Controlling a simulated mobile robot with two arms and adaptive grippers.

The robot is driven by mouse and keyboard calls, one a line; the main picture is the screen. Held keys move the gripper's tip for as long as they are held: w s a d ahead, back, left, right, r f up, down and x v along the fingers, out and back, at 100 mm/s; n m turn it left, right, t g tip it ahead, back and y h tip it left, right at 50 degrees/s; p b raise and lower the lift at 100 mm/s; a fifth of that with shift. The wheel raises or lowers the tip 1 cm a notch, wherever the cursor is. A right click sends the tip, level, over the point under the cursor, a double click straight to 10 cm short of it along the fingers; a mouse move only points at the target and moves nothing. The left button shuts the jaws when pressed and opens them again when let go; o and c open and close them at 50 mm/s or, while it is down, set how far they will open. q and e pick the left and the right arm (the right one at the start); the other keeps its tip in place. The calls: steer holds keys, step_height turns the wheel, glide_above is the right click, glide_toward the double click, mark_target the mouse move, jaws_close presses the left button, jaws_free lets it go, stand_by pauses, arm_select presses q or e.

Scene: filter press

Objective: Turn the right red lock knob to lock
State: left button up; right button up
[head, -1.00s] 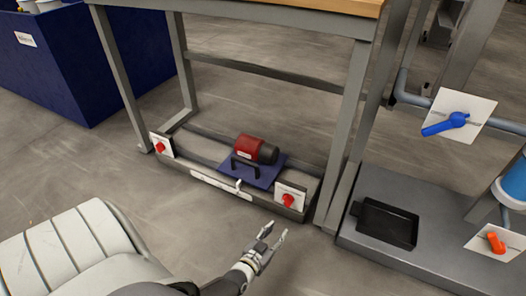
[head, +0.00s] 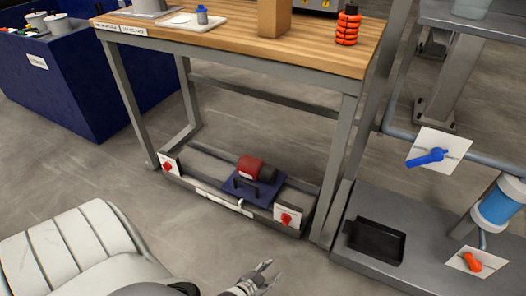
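The right red lock knob (head: 286,218) sits on a white plate at the right end of the low tray (head: 218,200) under the workbench. The left red knob (head: 167,166) is on a similar plate at the tray's left end. Both knobs are too small to read their exact angle. My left gripper (head: 270,273) is at the bottom edge of the picture, below the right red knob and clear of it. Its fingers are apart and nothing shows between them. My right gripper is not in view.
A red and black motor (head: 256,170) on a blue plate (head: 244,188) sits in the tray between the knobs. The bench leg (head: 341,165) rises right of the right knob. A grey platform holds a black pan (head: 376,240), with blue and orange valve handles nearby. Floor is clear in front.

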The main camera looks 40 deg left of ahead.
arm_select(q)
steer(key=s+d+r+m+g+p, duration=0.1)
steer(key=s+r+g+p, duration=0.1)
steer(key=s+p, duration=0.3)
steer(key=shift+s+d+h+p, duration=0.25)
steer(key=shift+d+h+p, duration=0.1)
steer(key=shift+p, duration=0.1)
steer(key=shift+r, duration=0.1)
